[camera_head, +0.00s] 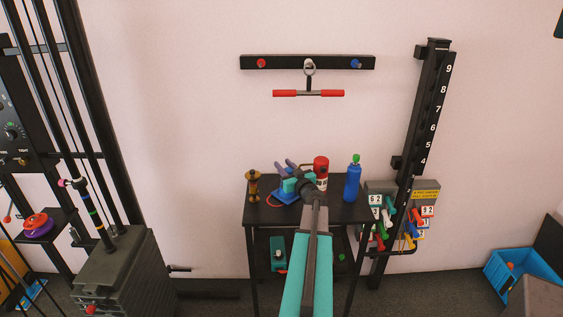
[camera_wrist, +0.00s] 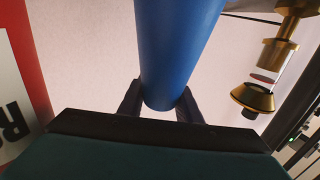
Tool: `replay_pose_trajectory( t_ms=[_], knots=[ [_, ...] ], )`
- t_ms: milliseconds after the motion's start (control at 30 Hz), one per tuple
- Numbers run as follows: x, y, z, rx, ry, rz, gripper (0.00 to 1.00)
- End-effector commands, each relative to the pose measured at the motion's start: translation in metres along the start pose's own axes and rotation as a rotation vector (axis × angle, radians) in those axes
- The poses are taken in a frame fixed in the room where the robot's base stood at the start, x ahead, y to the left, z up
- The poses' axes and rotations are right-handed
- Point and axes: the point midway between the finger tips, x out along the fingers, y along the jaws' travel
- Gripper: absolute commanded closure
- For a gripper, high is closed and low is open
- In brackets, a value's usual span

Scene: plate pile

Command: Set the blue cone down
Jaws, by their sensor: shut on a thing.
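The blue cone (camera_wrist: 178,45) fills the upper middle of the wrist view, its rounded narrower end between the two dark fingers. My gripper (camera_wrist: 161,102) is shut on it. In the head view my gripper (camera_head: 287,168) is over the black table (camera_head: 330,215), between a brass piece and a red can. A blue shape (camera_head: 284,197) shows just below the gripper there; I cannot tell whether it is the cone. My gripper and arm hide part of this area, so contact between cone and table cannot be told.
A brass piece (camera_head: 253,187) stands at the table's left, also in the wrist view (camera_wrist: 266,90). A red and white can (camera_head: 321,172) and a blue bottle with a green top (camera_head: 352,180) stand right of the gripper. A numbered black post (camera_head: 424,120) rises beyond the table's right edge.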

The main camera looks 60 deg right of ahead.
Motion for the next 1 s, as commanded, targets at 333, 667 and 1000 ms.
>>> replay_pose_trajectory(
  t_ms=[333,667,1000],
  knots=[
    [0.0018,-0.0044,0.0013,0.0,0.002,-0.006,1.0],
    [0.0018,-0.0045,0.0026,0.0,0.001,-0.006,0.56],
    [0.0015,-0.0039,0.0023,0.0,0.001,-0.005,0.5]
  ],
)
